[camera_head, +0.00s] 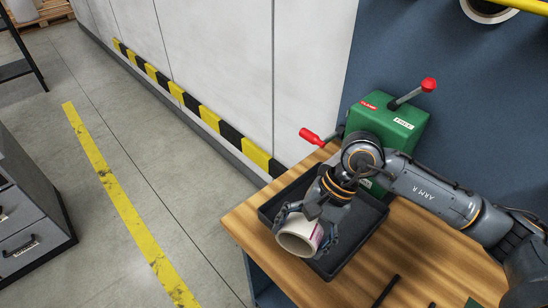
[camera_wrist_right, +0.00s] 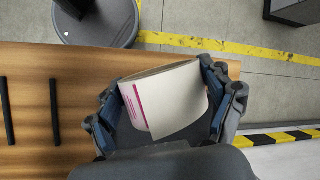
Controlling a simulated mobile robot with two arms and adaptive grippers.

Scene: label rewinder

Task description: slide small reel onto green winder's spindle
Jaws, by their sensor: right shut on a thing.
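The small reel (camera_head: 299,237) is a white roll with a magenta-marked label and a hollow core. My right gripper (camera_head: 308,229) is shut on it over the black tray (camera_head: 345,256). In the right wrist view the reel (camera_wrist_right: 165,98) sits between the two fingers (camera_wrist_right: 168,100). The green winder (camera_head: 388,122) stands at the back of the wooden bench, with red-knobbed levers and a clamp label. Its spindle is hidden behind my right arm. I cannot tell whether the reel touches the tray. My left gripper is not in view.
The wooden bench (camera_head: 378,268) has bare room at the front, with a thin black bar (camera_head: 386,291) lying on it. A blue panel (camera_head: 455,88) rises behind the winder. A grey drawer cabinet (camera_head: 30,215) stands on the floor at the left.

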